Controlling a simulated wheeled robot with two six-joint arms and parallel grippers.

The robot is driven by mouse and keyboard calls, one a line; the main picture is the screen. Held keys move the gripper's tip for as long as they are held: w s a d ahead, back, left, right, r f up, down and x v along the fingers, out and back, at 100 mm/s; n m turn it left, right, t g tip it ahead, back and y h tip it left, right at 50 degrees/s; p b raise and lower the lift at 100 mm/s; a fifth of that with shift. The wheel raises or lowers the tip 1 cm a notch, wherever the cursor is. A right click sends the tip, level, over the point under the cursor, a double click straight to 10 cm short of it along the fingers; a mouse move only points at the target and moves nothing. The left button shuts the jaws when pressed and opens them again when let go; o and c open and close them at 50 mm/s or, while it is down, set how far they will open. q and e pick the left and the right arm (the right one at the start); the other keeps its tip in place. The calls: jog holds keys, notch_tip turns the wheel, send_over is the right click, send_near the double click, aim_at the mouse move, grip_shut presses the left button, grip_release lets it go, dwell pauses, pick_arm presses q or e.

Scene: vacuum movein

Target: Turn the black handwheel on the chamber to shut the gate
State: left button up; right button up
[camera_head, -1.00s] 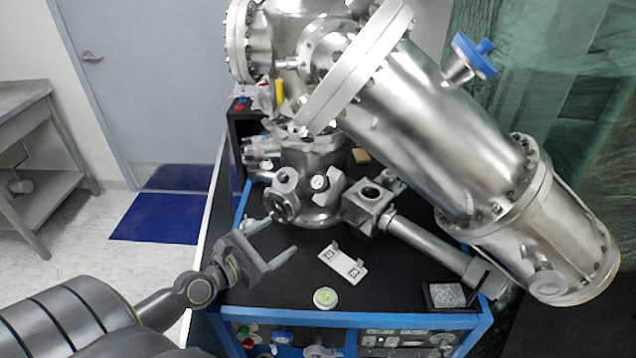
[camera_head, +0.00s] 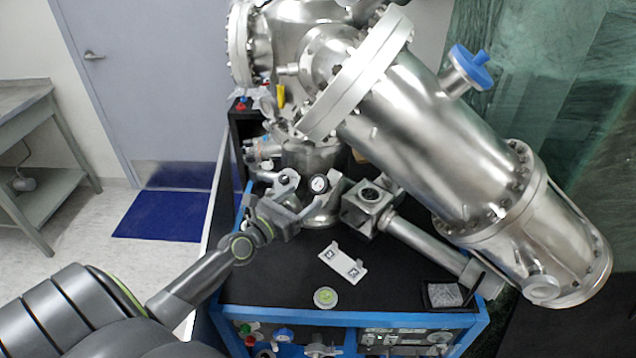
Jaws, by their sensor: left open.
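The steel chamber (camera_head: 312,158) stands on the black top of a blue-framed cart. My left gripper (camera_head: 301,194) is open at the chamber's lower front, with its fingers pointing up and to the right. The black handwheel cannot be made out clearly. The round fitting low on the chamber's left front is largely hidden behind my left gripper. I cannot tell whether the fingers touch it or only stand in front of it. My right gripper is not in view.
A steel block (camera_head: 367,203) with a tube stands further right. A white marked plate (camera_head: 342,263) and a round greenish disc (camera_head: 325,297) lie on the cart top. A large steel cylinder (camera_head: 440,135) hangs above.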

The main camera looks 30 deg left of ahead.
aim_at(317, 187)
pick_arm(q)
jog(key=w, duration=0.7)
jog(key=shift+d, duration=0.4)
jog(key=shift+f+b, duration=0.1)
jog(key=shift+b, duration=0.25)
jog(key=c, duration=1)
